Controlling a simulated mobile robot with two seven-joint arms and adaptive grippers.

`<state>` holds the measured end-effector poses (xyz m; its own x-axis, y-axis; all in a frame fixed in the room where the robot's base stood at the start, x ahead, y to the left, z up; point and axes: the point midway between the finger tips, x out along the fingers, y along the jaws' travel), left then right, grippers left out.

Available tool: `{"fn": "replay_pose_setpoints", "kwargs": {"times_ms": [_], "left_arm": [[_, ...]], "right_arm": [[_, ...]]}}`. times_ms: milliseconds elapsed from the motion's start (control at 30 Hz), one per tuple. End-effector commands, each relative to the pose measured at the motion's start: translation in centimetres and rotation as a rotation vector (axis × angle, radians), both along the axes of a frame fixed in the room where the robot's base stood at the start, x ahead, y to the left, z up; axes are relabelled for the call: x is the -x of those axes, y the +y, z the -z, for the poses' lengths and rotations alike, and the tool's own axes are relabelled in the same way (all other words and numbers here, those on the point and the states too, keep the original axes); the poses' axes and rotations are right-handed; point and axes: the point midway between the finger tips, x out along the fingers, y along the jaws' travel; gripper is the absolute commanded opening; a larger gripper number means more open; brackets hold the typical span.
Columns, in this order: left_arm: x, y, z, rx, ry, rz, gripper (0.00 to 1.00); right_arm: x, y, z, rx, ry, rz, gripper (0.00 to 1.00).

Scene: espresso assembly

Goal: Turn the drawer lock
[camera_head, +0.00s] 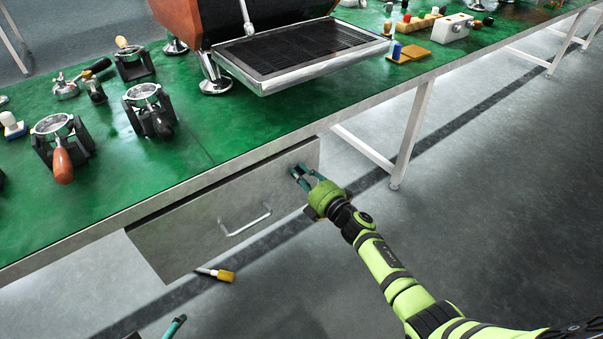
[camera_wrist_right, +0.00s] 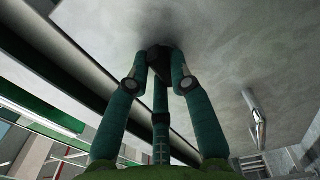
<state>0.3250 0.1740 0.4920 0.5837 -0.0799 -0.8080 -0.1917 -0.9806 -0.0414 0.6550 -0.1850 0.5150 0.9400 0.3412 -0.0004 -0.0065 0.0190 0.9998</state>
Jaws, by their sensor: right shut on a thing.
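The grey metal drawer (camera_head: 190,235) hangs under the green table and looks closed. It has a bar handle (camera_head: 246,222) on its front. My right gripper (camera_head: 299,172) is at the upper right of the drawer front, with its teal fingers pointing at it. In the right wrist view its fingertips (camera_wrist_right: 158,62) close around a small dark piece, the drawer lock (camera_wrist_right: 157,54), at the metal face. The fingers hide most of the lock, so its turn angle cannot be told. A teal fingertip of my left gripper (camera_head: 174,326) shows at the bottom edge; the rest is cut off.
The green table (camera_head: 200,180) overhangs the drawer. A table leg (camera_head: 411,135) stands right of my right gripper. A yellow-ended tool (camera_head: 222,275) shows below the drawer. An espresso machine (camera_head: 300,52) and portafilters (camera_head: 148,98) stand on the table. The floor at right is clear.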

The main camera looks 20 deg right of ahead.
Motion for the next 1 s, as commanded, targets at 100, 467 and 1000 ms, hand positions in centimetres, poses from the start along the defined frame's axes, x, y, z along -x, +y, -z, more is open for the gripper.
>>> {"fn": "replay_pose_setpoints", "kwargs": {"times_ms": [100, 467, 1000], "left_arm": [[0.49, 0.19, 0.26, -0.004, 0.028, -0.004, 0.95], [0.78, 0.29, 0.46, -0.007, 0.043, -0.006, 0.95], [0.74, 0.24, 0.42, -0.006, 0.041, -0.005, 0.95]], "right_arm": [[-0.07, -0.08, -0.11, -0.023, 0.007, 0.001, 0.00], [-0.07, -0.07, -0.10, -0.036, 0.011, 0.001, 0.00], [0.04, -0.05, -0.01, -0.034, 0.012, 0.000, 0.46]]}}
